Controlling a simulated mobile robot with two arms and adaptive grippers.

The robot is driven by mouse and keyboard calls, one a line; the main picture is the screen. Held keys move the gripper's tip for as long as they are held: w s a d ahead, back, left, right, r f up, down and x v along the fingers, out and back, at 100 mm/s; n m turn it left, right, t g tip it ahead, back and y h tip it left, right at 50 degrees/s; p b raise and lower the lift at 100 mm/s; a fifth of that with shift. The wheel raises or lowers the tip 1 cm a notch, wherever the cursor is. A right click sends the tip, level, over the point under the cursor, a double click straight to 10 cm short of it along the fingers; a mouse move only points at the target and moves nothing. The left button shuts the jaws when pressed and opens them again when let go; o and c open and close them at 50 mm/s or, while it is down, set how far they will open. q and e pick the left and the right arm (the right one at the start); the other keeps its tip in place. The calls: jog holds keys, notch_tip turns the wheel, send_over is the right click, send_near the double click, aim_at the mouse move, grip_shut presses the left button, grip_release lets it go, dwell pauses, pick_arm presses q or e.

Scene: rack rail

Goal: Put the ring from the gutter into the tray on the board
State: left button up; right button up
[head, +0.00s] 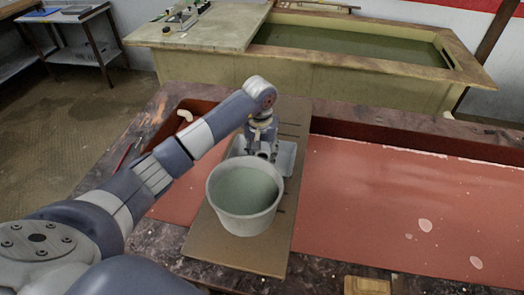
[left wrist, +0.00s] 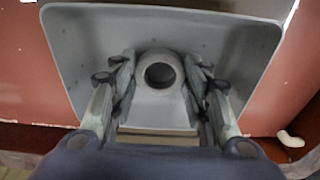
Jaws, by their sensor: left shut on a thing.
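The ring (left wrist: 160,57), pale grey with a dark round hole, sits between the two fingers of my left gripper in the left wrist view. My left gripper (head: 262,152) is shut on it, over the grey tray (head: 287,160). The tray also surrounds the ring in the left wrist view (left wrist: 235,55); I cannot tell whether the ring touches its floor. The tray lies on the tan board (head: 235,253), behind a white bucket (head: 245,222). In the head view the ring is mostly hidden by the fingers. My right gripper is not in view.
The bucket, with a greenish inside, stands just in front of the tray. The board crosses a red, shallow-walled surface (head: 390,200), mostly clear at the right. A white hooked piece (head: 184,115) sits by its far left wall. A large water tank (head: 330,65) stands behind.

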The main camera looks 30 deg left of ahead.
pick_arm(q)
jog(key=shift+f+b, duration=0.3)
jog(key=o, duration=1)
jog(key=shift+o, duration=0.2)
jog(key=shift+r, duration=0.15)
jog(key=shift+w+r, duration=0.1)
jog(key=shift+r, duration=0.05)
notch_tip(320, 180, up, 12)
jog(key=s+b, duration=0.1)
jog(key=b, duration=0.2)
jog(key=shift+s+d+b, duration=0.15)
jog(key=shift+s+b, duration=0.1)
jog(key=shift+b, duration=0.15)
